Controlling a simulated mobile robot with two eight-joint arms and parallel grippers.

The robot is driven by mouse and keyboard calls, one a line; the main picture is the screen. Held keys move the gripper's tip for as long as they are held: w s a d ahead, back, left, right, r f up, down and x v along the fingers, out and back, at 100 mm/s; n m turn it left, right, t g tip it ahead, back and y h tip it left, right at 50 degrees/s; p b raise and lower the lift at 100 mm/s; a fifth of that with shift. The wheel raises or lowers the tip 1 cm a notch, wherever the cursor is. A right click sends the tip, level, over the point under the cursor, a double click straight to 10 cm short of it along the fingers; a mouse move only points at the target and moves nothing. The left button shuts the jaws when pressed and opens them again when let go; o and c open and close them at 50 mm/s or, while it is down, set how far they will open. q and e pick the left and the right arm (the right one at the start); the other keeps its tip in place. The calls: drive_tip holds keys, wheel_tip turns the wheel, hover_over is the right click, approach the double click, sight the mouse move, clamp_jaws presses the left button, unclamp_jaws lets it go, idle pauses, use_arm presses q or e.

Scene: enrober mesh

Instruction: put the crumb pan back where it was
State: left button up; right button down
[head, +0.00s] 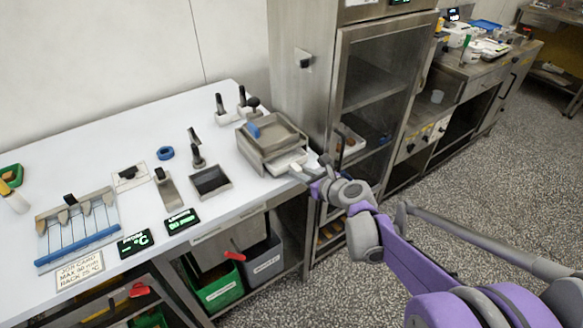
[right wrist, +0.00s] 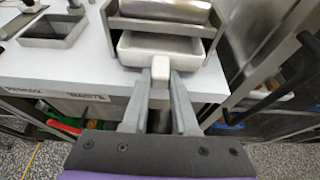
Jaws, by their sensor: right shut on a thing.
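The crumb pan is a shallow pale tray (head: 290,164) at the lower front of the steel box-shaped enrober (head: 262,147) at the table's right end. In the right wrist view the pan (right wrist: 135,48) sits partly under the enrober's upper tray (right wrist: 165,10), its front part sticking out towards me. My right gripper (head: 313,172) is shut on the pan's pale block handle, which shows between the fingers in the right wrist view (right wrist: 160,70). How far the pan reaches inside is hidden. My left gripper is not in view.
A dark square tray (head: 211,181) and a scraper (head: 168,189) lie left of the enrober on the white table (head: 110,135). A tall steel cabinet (head: 345,90) stands close on the right. Green (head: 220,287) and grey (head: 262,264) bins are below.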

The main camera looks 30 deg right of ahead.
sight(295, 166)
drive_tip(key=w, duration=0.4)
drive_tip(key=shift+a, duration=0.25)
drive_tip(key=shift+w+f, duration=0.4)
drive_tip(key=shift+f, duration=0.25)
drive_tip(key=shift+s, duration=0.1)
drive_tip(key=shift+f, duration=0.15)
drive_tip(key=shift+f+b, duration=0.15)
drive_tip(key=shift+b, duration=0.15)
drive_tip(key=c, duration=0.7)
unclamp_jaws()
